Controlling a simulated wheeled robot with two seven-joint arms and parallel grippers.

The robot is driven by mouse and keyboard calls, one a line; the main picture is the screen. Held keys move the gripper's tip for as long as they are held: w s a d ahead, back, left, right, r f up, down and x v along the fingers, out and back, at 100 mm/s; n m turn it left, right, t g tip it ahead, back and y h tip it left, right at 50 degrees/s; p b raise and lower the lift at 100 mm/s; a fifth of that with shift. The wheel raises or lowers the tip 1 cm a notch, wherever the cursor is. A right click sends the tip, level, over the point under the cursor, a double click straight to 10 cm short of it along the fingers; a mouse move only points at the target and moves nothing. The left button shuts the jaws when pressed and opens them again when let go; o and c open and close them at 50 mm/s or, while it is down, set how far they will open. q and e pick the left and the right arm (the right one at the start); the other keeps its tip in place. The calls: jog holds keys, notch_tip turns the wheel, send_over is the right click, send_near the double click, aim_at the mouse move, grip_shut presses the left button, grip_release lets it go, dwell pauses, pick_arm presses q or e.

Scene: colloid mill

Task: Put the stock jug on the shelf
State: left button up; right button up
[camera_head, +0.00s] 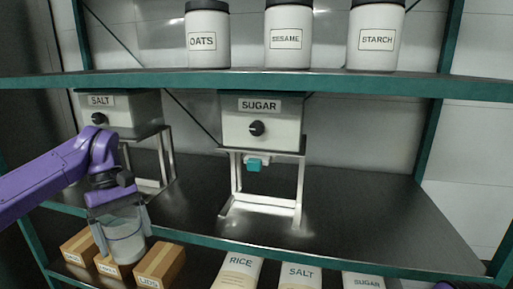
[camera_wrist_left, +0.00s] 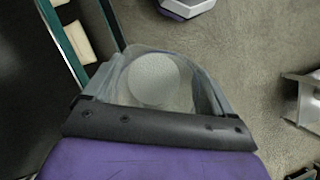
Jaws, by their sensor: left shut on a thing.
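The stock jug (camera_head: 126,243) is a clear, round vessel with pale contents. My left gripper (camera_head: 122,222) is shut on it, with a finger on either side, and holds it in front of the middle shelf's front edge at the left. In the left wrist view the jug (camera_wrist_left: 155,80) is seen from above between the fingers of the left gripper (camera_wrist_left: 155,95), its pale round inside showing. The middle shelf (camera_head: 350,215) is dark with a green front edge, and its right half is bare.
On the middle shelf stand a SALT dispenser (camera_head: 120,108) at left and a SUGAR dispenser (camera_head: 262,122) on a metal stand. OATS (camera_head: 208,40), SESAME (camera_head: 288,38) and STARCH (camera_head: 376,40) jars stand above. Cartons (camera_head: 160,263) and bags (camera_head: 240,270) stand below.

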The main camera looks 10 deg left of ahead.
pick_arm(q)
jog(key=d+f+m+g+y, duration=0.1)
jog(key=d+f+m+y, duration=0.1)
jog(key=d+f+m, duration=0.6)
jog(key=d+f, duration=0.4)
jog(key=d, duration=0.3)
jog(key=shift+d+f+g+y, duration=0.25)
jog(key=shift+f+g+y, duration=0.05)
jog(key=shift+g+y, duration=0.1)
